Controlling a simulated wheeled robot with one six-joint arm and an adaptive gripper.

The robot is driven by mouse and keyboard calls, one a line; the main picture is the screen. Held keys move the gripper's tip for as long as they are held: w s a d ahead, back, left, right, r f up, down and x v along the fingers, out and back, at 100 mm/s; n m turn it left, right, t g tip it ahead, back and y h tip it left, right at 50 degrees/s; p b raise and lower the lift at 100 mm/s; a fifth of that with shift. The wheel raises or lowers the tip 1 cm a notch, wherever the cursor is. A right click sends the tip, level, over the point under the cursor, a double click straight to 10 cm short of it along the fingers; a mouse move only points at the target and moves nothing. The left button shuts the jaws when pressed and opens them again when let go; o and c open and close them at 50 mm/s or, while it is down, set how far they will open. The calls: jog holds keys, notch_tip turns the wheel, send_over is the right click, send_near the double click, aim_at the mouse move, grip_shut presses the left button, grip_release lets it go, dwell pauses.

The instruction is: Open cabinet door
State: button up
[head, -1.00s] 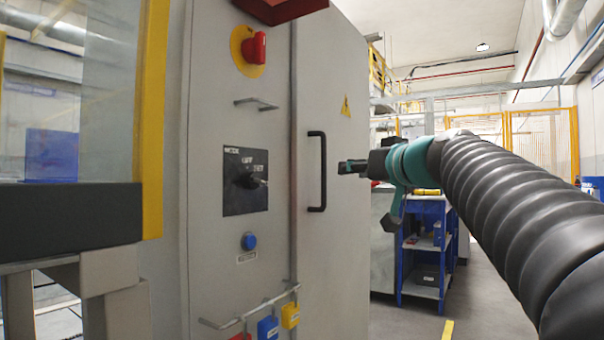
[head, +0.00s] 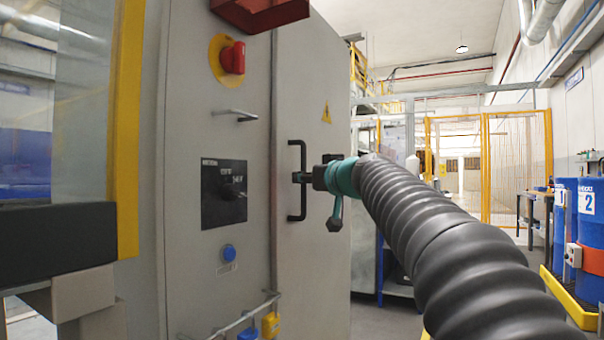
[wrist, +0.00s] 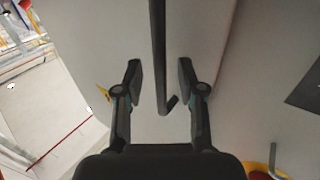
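The grey cabinet door (head: 308,80) stands flush with the cabinet front in the head view and looks closed. Its black vertical bar handle (head: 303,205) is near the door's left edge. My gripper (head: 301,177) is at the middle of the handle in the head view. In the wrist view my gripper (wrist: 159,76) is open, with one finger on each side of the handle bar (wrist: 158,45). Gaps show between the bar and both fingers. The fingers partly hide the handle's middle in the head view.
A rail with padlocks sticks out below. Blue barrels (head: 590,215) stand at the right. Floor right of the cabinet looks clear.

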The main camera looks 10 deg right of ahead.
jog(key=shift+x, duration=1.2)
grip_shut()
